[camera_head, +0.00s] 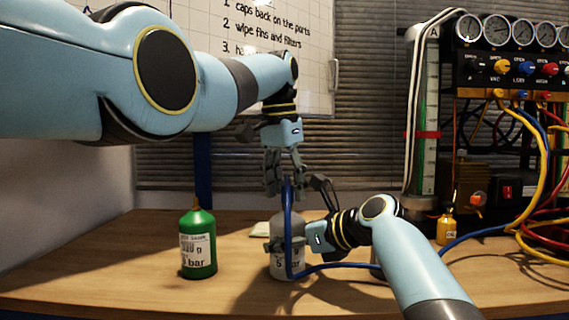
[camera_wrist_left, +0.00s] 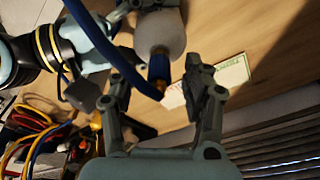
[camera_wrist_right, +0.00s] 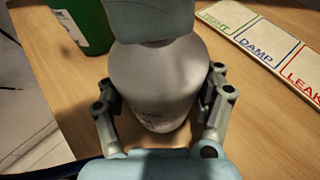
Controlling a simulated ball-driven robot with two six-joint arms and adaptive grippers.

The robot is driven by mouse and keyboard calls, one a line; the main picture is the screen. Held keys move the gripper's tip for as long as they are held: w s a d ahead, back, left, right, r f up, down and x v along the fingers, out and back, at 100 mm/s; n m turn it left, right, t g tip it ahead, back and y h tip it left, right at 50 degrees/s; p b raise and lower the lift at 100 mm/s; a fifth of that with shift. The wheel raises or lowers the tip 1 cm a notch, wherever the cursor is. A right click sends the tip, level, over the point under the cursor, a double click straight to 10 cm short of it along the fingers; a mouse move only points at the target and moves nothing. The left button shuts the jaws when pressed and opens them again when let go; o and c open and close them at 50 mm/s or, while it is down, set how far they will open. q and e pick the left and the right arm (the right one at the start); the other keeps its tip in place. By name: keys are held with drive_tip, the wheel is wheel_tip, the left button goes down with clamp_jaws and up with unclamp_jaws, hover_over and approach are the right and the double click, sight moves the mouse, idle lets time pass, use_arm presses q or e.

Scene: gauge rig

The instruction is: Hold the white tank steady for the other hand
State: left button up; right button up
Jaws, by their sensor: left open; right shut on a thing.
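The white tank (camera_head: 287,268) stands upright on the table, partly hidden by the blue hose (camera_head: 288,225) and my right gripper (camera_head: 284,245). My right gripper is shut on the tank, with one finger on each side of it; the right wrist view shows the tank (camera_wrist_right: 155,75) between the fingers. My left gripper (camera_head: 285,185) is open above the tank, pointing down. In the left wrist view, the tank's top (camera_wrist_left: 160,35) carries a brass-and-blue fitting (camera_wrist_left: 158,70) near the space between the open left fingers (camera_wrist_left: 160,88). Whether they touch the hose is unclear.
A green bottle (camera_head: 198,250) stands left of the tank. A card strip marked TIGHT, DAMP, LEAK (camera_wrist_right: 262,45) lies behind the tank. A gauge panel (camera_head: 510,60) with coloured hoses and a small yellow bottle (camera_head: 446,230) are at the right. The table's front left is clear.

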use_arm(q)
drive_tip(key=shift+f, duration=0.5)
clamp_jaws()
idle(0.3)
